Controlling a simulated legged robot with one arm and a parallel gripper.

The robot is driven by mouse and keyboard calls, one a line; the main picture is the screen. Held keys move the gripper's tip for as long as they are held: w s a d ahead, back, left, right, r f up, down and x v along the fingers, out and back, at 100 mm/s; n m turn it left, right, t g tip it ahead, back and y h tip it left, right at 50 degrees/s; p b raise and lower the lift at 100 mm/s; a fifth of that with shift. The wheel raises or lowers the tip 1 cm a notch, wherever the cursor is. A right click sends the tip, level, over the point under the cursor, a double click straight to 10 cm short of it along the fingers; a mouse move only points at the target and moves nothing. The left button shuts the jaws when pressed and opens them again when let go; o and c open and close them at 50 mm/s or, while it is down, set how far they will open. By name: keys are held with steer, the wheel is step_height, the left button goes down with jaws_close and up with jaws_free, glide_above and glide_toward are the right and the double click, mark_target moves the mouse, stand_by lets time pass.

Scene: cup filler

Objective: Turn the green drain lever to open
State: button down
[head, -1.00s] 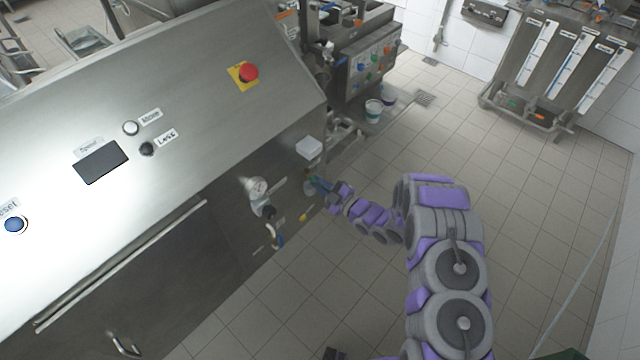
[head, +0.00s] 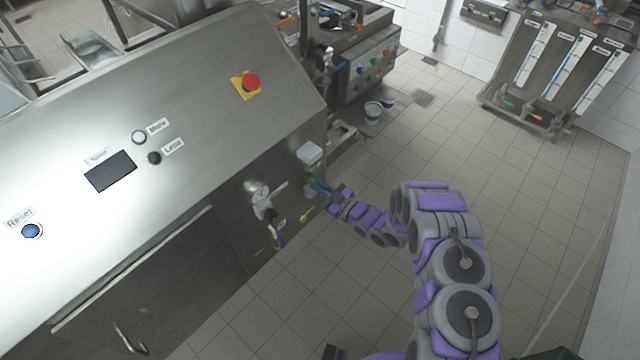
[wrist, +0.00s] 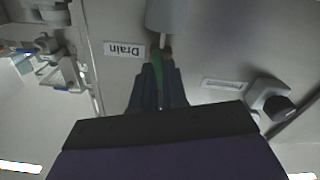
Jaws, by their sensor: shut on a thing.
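The green drain lever (wrist: 157,66) shows in the wrist view just right of the white "Drain" label (wrist: 124,49), below a grey cylindrical part (wrist: 166,14). My gripper (wrist: 158,88) is shut on the lever, with its dark fingers on both sides of the green strip. In the head view my gripper (head: 318,187) reaches the lower right end of the steel machine's front panel. The lever is small there and mostly hidden by my fingers, so its exact angle is hard to tell.
A white box (head: 309,153) sits just above my gripper on the panel. In the wrist view a black knob (wrist: 277,107) is at the right. The tiled floor (head: 300,290) below is clear.

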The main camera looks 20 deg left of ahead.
steer(key=shift+s+f+m+p, duration=0.15)
steer(key=shift+m+p, duration=0.45)
steer(key=shift+m, duration=1.3)
steer(key=c, duration=1.2)
jaws_free()
steer(key=shift+o, duration=0.2)
steer(key=shift+d, duration=0.1)
steer(key=shift+d, duration=0.4)
steer(key=p+v, duration=0.1)
steer(key=v, duration=1.5)
steer(key=shift+p, duration=0.4)
